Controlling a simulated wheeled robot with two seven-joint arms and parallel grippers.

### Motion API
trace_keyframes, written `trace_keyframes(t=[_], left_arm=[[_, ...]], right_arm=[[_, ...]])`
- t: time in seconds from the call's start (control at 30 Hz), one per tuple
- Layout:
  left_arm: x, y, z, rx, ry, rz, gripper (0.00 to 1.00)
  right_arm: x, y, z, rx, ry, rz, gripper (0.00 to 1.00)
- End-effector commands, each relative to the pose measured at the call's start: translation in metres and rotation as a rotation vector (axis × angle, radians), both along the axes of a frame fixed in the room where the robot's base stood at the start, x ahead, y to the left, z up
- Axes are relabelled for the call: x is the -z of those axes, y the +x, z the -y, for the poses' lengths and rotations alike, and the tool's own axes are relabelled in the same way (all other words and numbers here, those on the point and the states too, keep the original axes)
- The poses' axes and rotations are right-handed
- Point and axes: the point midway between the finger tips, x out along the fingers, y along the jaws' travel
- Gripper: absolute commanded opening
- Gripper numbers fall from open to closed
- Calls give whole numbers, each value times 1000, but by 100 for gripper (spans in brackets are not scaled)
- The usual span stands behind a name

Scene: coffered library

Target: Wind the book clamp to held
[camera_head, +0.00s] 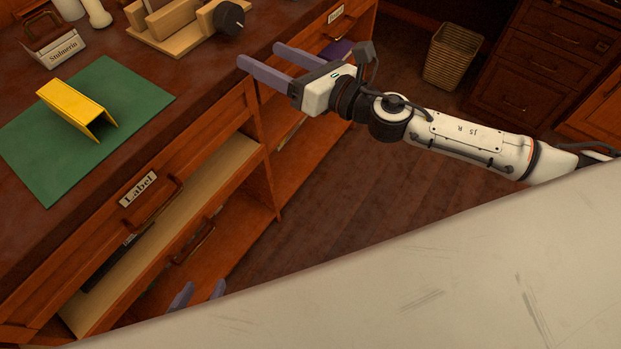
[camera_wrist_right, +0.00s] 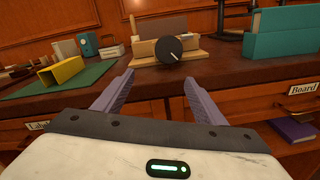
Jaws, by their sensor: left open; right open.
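The book clamp (camera_head: 174,26) is a light wooden frame with blocks near the counter's front edge, at the top of the head view. Its dark round knob (camera_head: 230,18) faces the front. In the right wrist view the clamp (camera_wrist_right: 146,47) and knob (camera_wrist_right: 168,50) stand ahead, with a pale mark on the knob. My right gripper (camera_head: 258,58) is open and empty, short of the clamp; its fingers (camera_wrist_right: 158,92) frame the space below the knob. My left gripper (camera_head: 196,293) shows only its fingertips at the bottom of the head view, open, low before the cabinet.
A yellow folded piece (camera_head: 72,104) lies on a green mat (camera_head: 140,92). A labelled box (camera_head: 58,50) stands behind it. A teal box (camera_wrist_right: 282,36) stands right of the clamp. A wicker basket (camera_head: 452,58) is on the floor.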

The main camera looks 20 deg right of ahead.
Motion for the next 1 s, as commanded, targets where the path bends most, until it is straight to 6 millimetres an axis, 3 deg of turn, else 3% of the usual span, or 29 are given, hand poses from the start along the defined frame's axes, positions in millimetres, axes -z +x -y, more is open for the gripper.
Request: trace_keyframes(t=[0.4,1.0], left_arm=[[-12,0,0,0,0,0,45],[-23,0,0,0,0,0,45]], right_arm=[[66,-45,-14,154,692,-537,65],[156,-120,4,506,1492,-1069,65]])
